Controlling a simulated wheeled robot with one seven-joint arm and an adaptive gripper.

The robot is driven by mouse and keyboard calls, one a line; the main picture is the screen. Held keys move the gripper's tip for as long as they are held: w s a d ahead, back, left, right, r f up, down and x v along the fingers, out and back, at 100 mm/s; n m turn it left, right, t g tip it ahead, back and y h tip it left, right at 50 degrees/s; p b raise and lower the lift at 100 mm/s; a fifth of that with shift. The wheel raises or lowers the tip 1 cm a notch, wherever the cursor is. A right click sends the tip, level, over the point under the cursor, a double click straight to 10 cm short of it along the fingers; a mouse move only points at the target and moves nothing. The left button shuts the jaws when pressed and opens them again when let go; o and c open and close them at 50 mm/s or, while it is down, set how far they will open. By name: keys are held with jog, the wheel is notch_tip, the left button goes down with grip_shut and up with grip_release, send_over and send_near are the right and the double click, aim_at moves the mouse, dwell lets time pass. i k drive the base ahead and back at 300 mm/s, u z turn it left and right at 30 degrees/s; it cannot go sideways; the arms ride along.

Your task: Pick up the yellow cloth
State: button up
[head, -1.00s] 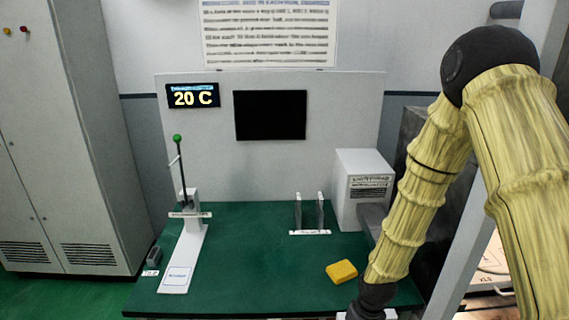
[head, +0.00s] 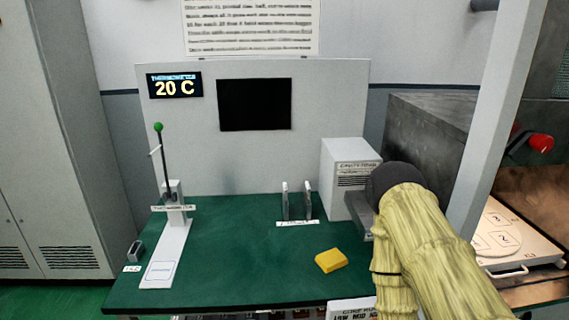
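The yellow cloth (head: 331,260) is a small folded block lying on the green tabletop (head: 230,250), right of the middle and near the front. Nothing covers it. My arm, in a yellow sleeve with a dark joint, comes in from the lower right and stands just right of the cloth. My gripper is not visible in the head view; the lower end of the arm is hidden behind the sleeve or out of the picture.
A thermometer stand with a green-knobbed lever (head: 165,180) is at the left. Two upright metal plates (head: 297,202) stand behind the cloth, and a grey box (head: 348,170) is at the back right. A white pillar (head: 498,110) rises on the right. The table's middle is clear.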

aim_at(330, 261)
jog(key=z, duration=0.05)
jog(key=k, duration=1)
jog(key=u, duration=0.3)
jog(key=i, duration=0.6)
jog(key=z, duration=0.25)
